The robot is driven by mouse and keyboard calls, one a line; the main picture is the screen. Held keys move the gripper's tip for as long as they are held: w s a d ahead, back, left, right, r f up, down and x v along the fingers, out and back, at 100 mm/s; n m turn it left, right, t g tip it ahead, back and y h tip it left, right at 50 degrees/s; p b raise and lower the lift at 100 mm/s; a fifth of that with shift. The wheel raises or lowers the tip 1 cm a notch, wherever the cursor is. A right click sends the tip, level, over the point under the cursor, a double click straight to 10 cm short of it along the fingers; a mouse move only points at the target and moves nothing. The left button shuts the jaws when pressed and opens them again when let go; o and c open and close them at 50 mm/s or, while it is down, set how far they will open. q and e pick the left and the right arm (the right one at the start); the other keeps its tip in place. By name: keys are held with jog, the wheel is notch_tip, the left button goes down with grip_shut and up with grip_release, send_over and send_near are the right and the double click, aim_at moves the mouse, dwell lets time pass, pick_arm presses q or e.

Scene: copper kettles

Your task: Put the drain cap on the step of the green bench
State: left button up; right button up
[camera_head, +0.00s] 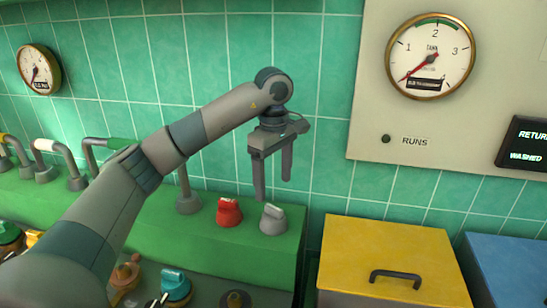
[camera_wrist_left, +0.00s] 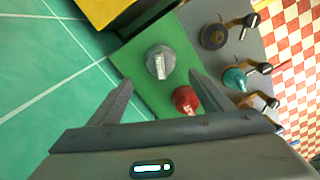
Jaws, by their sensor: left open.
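My left gripper (camera_head: 273,187) is open and empty, fingers pointing down, above the right end of the green bench step (camera_head: 255,262). A grey cap with a ridge on top (camera_head: 273,219) stands on the step below the fingers, apart from them. In the left wrist view the grey cap (camera_wrist_left: 160,62) shows beyond and between the fingertips. A red cap (camera_head: 229,212) stands on the step just left of it; it also shows in the left wrist view (camera_wrist_left: 185,100), near the right finger. No label shows which cap is the drain cap. My right gripper is out of view.
Several valves, including a teal one (camera_head: 174,285) and an orange one (camera_head: 125,274), sit on the lower grey ledge. Pipes (camera_head: 187,195) rise from the step at left. A yellow box with a handle (camera_head: 385,240) and a blue box (camera_head: 510,265) stand right. A tiled wall is behind.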

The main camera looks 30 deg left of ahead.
pick_arm(q)
notch_tip(320, 180, up, 8)
jog(key=shift+b, duration=0.35)
dwell(1.0)
